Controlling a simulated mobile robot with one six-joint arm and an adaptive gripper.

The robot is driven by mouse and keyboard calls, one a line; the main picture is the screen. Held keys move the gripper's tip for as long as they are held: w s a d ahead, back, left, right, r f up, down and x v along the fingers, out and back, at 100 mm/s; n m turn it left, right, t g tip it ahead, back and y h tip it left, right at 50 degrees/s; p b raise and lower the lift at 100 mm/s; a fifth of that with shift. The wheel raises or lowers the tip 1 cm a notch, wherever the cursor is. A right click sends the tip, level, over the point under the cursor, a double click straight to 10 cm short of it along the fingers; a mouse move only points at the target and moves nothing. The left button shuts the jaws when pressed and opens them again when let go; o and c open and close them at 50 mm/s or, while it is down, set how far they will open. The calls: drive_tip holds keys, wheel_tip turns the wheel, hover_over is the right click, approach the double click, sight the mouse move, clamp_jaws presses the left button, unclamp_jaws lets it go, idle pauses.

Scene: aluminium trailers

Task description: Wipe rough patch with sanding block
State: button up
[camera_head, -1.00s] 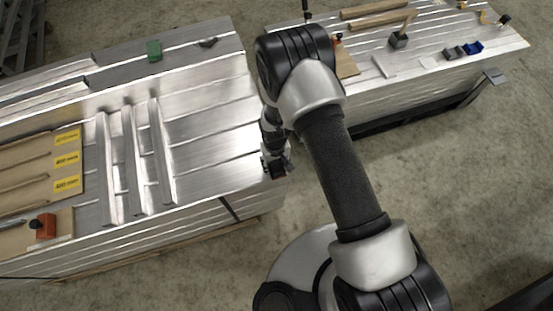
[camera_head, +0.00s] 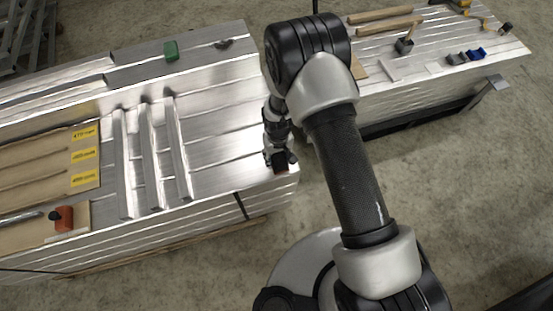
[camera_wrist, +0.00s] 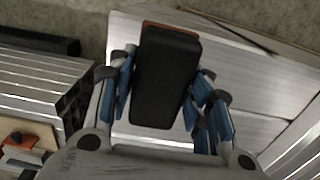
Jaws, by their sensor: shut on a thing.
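My gripper (camera_wrist: 163,85) is shut on the sanding block (camera_wrist: 165,78), a black block with an orange-brown far edge in the wrist view. The blue-padded fingers close on its two sides. In the head view my gripper (camera_head: 280,158) is at the right end of the left bright aluminium deck (camera_head: 225,130), near its front right corner. A small reddish-brown part of the block shows just below the fingers there. I cannot tell if the block touches the metal. I cannot pick out the rough patch in either view.
Raised metal bars (camera_head: 150,155) cross the left deck. Left of them are a brown board with yellow labels (camera_head: 84,154) and an orange tool (camera_head: 63,217). A second deck (camera_head: 440,85) with tools stands right, across a floor gap.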

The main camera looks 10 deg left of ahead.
drive_tip(key=shift+r+p, duration=0.4)
drive_tip(key=shift+r, duration=0.65)
drive_tip(key=w+d+r+m, duration=0.1)
drive_tip(key=d+r+m, duration=0.5)
drive_tip(key=d+r, duration=1.7)
drive_tip(key=shift+w+r, duration=0.4)
drive_tip(key=shift+r, duration=0.55)
drive_tip(key=shift+w, duration=0.1)
